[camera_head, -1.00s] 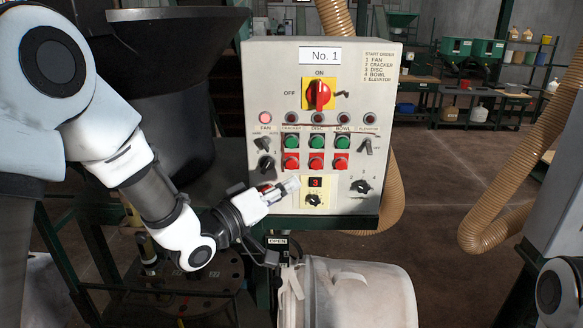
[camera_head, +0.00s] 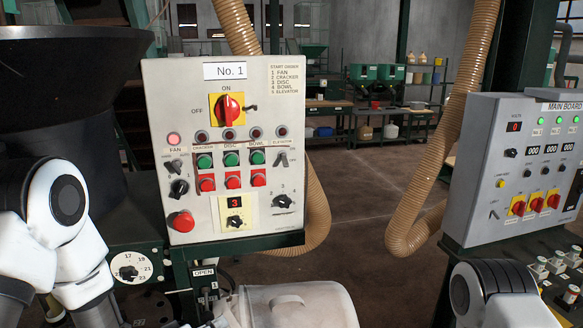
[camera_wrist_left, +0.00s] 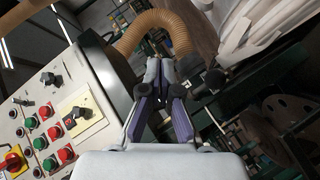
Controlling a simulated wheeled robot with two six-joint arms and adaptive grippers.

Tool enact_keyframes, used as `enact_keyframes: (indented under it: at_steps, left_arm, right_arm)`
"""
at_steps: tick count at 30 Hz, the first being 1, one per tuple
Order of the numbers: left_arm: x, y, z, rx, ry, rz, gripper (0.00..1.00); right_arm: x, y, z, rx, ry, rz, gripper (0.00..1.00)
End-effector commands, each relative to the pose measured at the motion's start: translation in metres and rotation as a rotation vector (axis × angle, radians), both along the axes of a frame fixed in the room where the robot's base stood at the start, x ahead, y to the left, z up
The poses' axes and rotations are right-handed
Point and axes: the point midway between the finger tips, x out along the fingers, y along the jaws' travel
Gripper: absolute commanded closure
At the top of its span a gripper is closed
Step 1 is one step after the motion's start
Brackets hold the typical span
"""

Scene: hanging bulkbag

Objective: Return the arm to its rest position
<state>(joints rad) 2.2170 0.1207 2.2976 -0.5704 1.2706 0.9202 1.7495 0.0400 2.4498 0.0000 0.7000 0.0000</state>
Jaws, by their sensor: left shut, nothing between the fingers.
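My left arm (camera_head: 62,225) is folded low at the left edge of the head view. Its gripper is not clear in that view. In the left wrist view the left gripper (camera_wrist_left: 161,92) is shut and empty, apart from the panel. The grey No. 1 control panel (camera_head: 225,150) stands beyond the arm. Its red main switch (camera_head: 228,108) is upright at ON, and the FAN lamp (camera_head: 174,138) glows. The small display (camera_head: 234,203) reads 3. A link of my right arm (camera_head: 495,292) shows at bottom right; its gripper is out of view.
A pale bag or drum (camera_head: 290,306) stands below the panel, close to my left arm. A dark hopper (camera_head: 65,80) is behind the arm. The main board (camera_head: 520,165) stands at right. Open floor (camera_head: 365,190) lies between the panels.

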Motion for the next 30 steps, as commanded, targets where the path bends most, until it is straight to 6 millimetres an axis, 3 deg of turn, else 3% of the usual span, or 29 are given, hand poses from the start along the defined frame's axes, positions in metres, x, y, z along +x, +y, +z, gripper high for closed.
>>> enact_keyframes:
  at_steps: [1, 6, 9, 12, 14, 15, 18, 30]
  left_arm:
    - [-0.017, 0.002, -0.052, 0.031, 0.086, 0.009, 1.00]
    - [-0.093, 0.017, -0.187, 0.212, 0.375, 0.020, 1.00]
    - [-0.154, 0.031, -0.253, 0.360, 0.556, -0.014, 1.00]
    - [-0.223, 0.048, -0.299, 0.534, 0.739, -0.095, 1.00]
    - [-0.260, 0.061, -0.309, 0.648, 0.839, -0.170, 1.00]
    - [-0.277, 0.070, -0.304, 0.728, 0.889, -0.237, 1.00]
    - [-0.296, 0.078, -0.304, 0.824, 0.933, -0.368, 1.00]
    - [-0.296, 0.078, -0.304, 0.849, 0.913, -0.424, 1.00]
  right_arm:
    - [0.000, 0.000, -0.015, 0.000, 0.000, 0.000, 0.60]
    - [0.000, 0.000, -0.037, 0.000, 0.000, 0.000, 0.60]
    - [0.000, 0.000, -0.050, 0.000, 0.000, 0.000, 0.60]
    - [0.000, 0.000, -0.058, 0.000, 0.000, 0.000, 0.60]
    - [0.000, 0.000, -0.059, 0.000, 0.000, 0.000, 0.60]
    - [0.000, 0.000, -0.055, 0.000, 0.000, 0.000, 0.60]
    - [0.000, 0.000, -0.055, 0.000, -0.001, 0.000, 0.60]
    - [0.000, 0.000, -0.055, 0.000, 0.000, 0.000, 0.60]
